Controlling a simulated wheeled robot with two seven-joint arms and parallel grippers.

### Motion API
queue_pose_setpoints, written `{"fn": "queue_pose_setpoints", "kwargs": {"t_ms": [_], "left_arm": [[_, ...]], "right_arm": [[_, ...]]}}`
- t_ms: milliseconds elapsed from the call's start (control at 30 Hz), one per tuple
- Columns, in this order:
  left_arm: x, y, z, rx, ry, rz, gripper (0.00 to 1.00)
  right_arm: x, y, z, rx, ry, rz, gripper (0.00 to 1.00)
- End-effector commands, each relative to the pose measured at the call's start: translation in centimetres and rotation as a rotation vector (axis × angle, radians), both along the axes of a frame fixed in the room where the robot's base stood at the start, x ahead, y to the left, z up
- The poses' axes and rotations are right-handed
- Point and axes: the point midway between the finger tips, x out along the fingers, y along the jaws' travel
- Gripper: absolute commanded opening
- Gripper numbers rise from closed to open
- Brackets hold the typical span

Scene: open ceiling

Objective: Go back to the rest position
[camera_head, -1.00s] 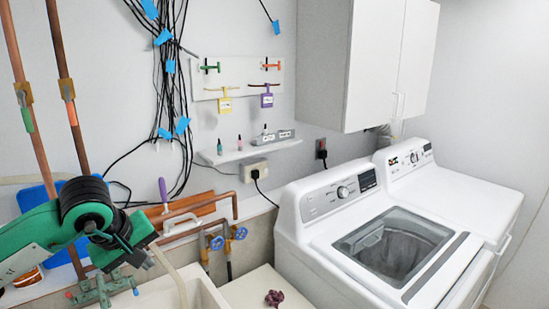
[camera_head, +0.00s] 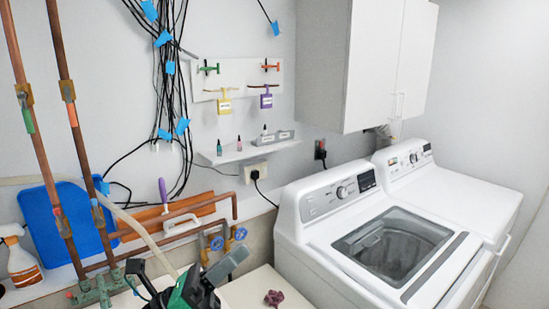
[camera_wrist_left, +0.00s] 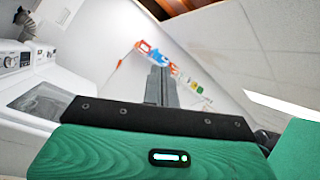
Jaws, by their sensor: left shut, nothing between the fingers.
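My left gripper (camera_head: 236,255) shows at the bottom of the head view, in front of the sink area. Its green and black body is partly cut off by the lower edge, and its grey fingers point up and to the right. In the left wrist view the fingers (camera_wrist_left: 160,78) lie together, with nothing held between them. My right gripper is in neither view.
A washer (camera_head: 318,235) with a dark glass lid and a second white machine (camera_head: 470,185) stand at the right. Copper pipes (camera_head: 175,215) and blue valves (camera_head: 217,243) run behind the sink. A spray bottle (camera_head: 22,262) and blue board (camera_head: 70,220) are at the left. A dark red crumpled item (camera_head: 273,298) lies near the gripper.

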Motion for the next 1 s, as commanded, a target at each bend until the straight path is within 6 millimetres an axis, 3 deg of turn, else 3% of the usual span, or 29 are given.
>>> {"fn": "queue_pose_setpoints", "kwargs": {"t_ms": [167, 267, 367, 467, 567, 700, 800, 1000], "left_arm": [[2.9, 5.2, -3.1, -0.426, 0.45, 0.106, 0.0], [4.1, 8.4, -6.8, -0.656, 0.7, 0.18, 0.0], [4.2, 11.4, -11.8, -0.881, 0.946, 0.268, 0.0], [3.1, 13.8, -17.5, -1.101, 1.189, 0.372, 0.0], [0.5, 15.7, -23.7, -1.316, 1.421, 0.499, 0.0], [-4.9, 16.9, -30.9, -1.571, 1.696, 0.691, 0.0], [-8.8, 17.1, -34.4, -1.706, 1.839, 0.82, 0.0], [-16.0, 16.7, -38.7, -1.898, 2.045, 1.059, 0.0]], "right_arm": [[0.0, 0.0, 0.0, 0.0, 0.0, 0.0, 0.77], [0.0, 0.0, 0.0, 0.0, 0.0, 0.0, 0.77], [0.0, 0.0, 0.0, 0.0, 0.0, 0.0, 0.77], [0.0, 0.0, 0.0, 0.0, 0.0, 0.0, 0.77], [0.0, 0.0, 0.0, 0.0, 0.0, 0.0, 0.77], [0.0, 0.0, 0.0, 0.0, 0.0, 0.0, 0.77], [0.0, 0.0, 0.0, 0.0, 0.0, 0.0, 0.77], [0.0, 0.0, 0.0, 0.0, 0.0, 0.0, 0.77]]}}
